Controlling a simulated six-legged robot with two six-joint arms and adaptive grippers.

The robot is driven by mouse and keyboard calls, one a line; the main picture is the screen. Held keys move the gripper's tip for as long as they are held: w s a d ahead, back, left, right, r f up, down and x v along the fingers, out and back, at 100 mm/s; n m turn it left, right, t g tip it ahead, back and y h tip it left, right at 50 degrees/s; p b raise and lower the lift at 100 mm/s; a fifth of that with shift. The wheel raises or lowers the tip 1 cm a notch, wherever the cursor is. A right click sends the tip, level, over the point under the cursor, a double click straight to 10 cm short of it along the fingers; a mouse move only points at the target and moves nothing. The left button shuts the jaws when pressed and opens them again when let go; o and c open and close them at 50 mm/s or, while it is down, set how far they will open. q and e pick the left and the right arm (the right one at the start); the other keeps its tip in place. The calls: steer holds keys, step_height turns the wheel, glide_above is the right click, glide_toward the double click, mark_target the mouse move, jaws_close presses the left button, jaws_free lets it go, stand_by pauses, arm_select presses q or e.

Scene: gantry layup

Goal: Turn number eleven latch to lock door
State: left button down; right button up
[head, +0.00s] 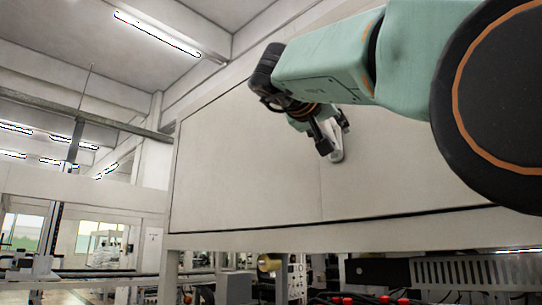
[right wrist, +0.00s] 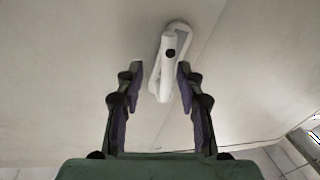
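The latch is a white handle with a dark round spot near its top (right wrist: 167,75), on a pale base plate on the door. In the head view part of the latch (head: 336,153) shows beside my right gripper (head: 327,138). The door is a large pale panel (head: 240,165). In the right wrist view my right gripper (right wrist: 160,68) is open, with its fingertips on either side of the handle. The right finger is close to the handle; I cannot tell whether it touches. No number eleven is readable. My left gripper is not in view.
A pale frame beam (head: 350,238) runs below the door. Under it are a dark slotted unit (head: 470,272) and several red-tipped parts (head: 385,299). The door surface around the latch is flat and clear.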

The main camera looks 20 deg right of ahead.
steer(key=shift+w+d+f, duration=0.2)
steer(key=shift+w+d, duration=0.2)
steer(key=shift+w, duration=0.25)
steer(key=shift+w+a+f, duration=0.1)
steer(key=shift+w+a, duration=0.1)
steer(key=shift+w, duration=0.1)
steer(key=shift+s+a, duration=0.2)
steer(key=shift+s, duration=0.15)
steer(key=shift+c, duration=0.8)
steer(key=shift+s+d+r, duration=0.15)
steer(key=shift+s+r, duration=0.1)
steer(key=shift+s, duration=0.1)
steer(key=c, duration=0.3)
steer(key=shift+w+f, duration=0.1)
steer(key=shift+w, duration=0.2)
jaws_close()
